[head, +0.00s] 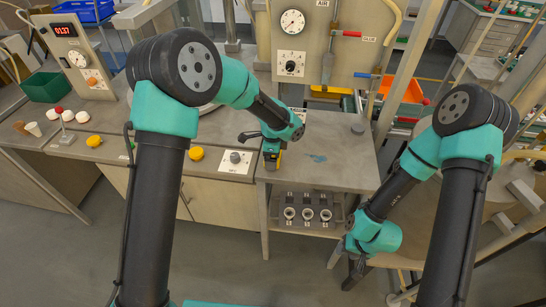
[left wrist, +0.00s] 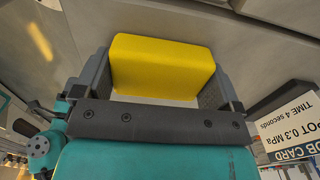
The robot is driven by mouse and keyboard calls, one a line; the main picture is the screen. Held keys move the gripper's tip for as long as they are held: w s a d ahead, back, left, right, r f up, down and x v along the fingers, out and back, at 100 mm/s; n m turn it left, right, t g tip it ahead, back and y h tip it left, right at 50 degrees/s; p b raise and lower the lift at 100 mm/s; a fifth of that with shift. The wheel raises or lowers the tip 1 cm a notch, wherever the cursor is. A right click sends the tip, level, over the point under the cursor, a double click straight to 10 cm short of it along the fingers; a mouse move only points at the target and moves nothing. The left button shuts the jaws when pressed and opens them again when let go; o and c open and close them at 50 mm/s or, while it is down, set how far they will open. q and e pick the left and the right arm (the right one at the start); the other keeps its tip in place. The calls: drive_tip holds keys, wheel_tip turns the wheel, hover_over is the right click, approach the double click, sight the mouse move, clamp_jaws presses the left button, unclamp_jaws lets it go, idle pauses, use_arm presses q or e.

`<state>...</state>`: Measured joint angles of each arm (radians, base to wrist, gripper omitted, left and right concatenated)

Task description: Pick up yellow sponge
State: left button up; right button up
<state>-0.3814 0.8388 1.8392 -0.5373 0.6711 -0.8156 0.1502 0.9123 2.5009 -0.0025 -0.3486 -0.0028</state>
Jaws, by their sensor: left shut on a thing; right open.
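The yellow sponge (left wrist: 163,68) is a plain block between the two grey fingers of my left gripper (left wrist: 158,82) in the left wrist view. The fingers are shut on its two sides. In the head view, my left gripper (head: 271,155) is over the grey workbench near the middle, and only a small yellow patch of the sponge shows there. My right gripper (head: 355,268) is low at the right of the lower shelf, with its fingers pointing down. It is open, and I see nothing in it.
The grey bench (head: 340,165) has free room right of the left gripper. Several metal fittings (head: 307,214) sit on a shelf below. A printed job card (left wrist: 290,125) shows in the wrist view.

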use_arm(q)
drive_tip(key=shift+r, duration=0.45)
wheel_tip(320, 180, up, 3)
drive_tip(key=shift+f, duration=0.2)
drive_tip(key=s+d+r, duration=0.1)
drive_tip(key=s, duration=1.5)
drive_tip(key=shift+r, duration=0.25)
